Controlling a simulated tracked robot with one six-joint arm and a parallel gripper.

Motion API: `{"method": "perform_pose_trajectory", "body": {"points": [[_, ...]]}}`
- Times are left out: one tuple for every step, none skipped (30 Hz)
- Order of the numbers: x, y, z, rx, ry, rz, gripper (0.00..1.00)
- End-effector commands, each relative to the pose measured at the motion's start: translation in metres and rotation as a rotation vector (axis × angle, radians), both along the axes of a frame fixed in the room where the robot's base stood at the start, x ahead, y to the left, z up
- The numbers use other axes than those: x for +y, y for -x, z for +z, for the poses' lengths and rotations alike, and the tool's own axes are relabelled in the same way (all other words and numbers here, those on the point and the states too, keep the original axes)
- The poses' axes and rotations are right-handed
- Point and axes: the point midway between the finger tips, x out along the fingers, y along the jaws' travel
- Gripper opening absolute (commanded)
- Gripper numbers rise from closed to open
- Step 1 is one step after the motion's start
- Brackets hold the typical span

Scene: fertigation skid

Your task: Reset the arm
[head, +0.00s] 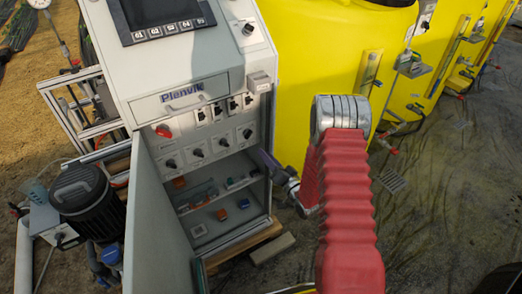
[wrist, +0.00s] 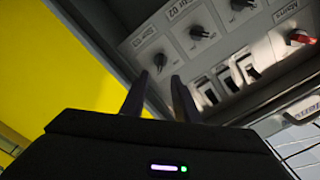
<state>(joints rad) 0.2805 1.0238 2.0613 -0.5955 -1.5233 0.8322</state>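My gripper (head: 264,158) is at the right edge of the open control cabinet (head: 164,84), at the end of my red-sleeved arm. In the wrist view its two dark fingers (wrist: 158,92) stand apart with an empty gap between them. Beyond the fingers is the cabinet's inner panel, with black rotary knobs (wrist: 202,32), a row of black rocker switches (wrist: 228,82) and a red rotary switch (wrist: 299,37). In the head view the red switch (head: 163,131) is at the panel's left. The fingertips look apart from the panel, but the exact distance cannot be told.
The cabinet door (head: 160,222) hangs open at the left. Shelves below the panel hold small parts. Yellow tanks (head: 310,60) stand close on the right. A black pump motor (head: 88,200) is at the left. Open ground (head: 450,200) lies at the right.

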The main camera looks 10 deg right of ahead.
Motion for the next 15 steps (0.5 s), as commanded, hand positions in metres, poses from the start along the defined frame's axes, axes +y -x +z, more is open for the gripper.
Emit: {"method": "perform_pose_trajectory", "body": {"points": [[-0.003, 0.006, -0.001, 0.002, 0.000, -0.002, 0.28], [-0.004, 0.009, 0.000, 0.002, 0.000, -0.003, 0.28], [-0.005, 0.013, 0.000, 0.001, -0.001, -0.002, 0.28], [-0.005, 0.015, 0.000, 0.001, -0.001, -0.002, 0.28], [-0.006, 0.016, 0.000, 0.000, -0.001, -0.001, 0.28], [-0.006, 0.018, 0.000, 0.001, -0.001, -0.001, 0.28], [-0.006, 0.018, 0.000, 0.001, 0.000, -0.001, 0.28], [-0.006, 0.019, 0.000, 0.001, 0.000, -0.001, 0.28], [-0.006, 0.019, 0.000, 0.000, 0.000, 0.000, 0.28], [-0.006, 0.019, 0.000, 0.000, 0.000, 0.000, 0.28], [-0.006, 0.019, 0.000, 0.000, 0.000, 0.000, 0.28], [-0.006, 0.019, 0.000, 0.000, 0.000, 0.000, 0.28], [-0.006, 0.019, 0.000, 0.000, 0.000, 0.000, 0.28], [-0.006, 0.019, 0.000, 0.000, 0.000, 0.000, 0.28], [-0.006, 0.019, 0.000, 0.000, 0.000, 0.000, 0.28]]}}
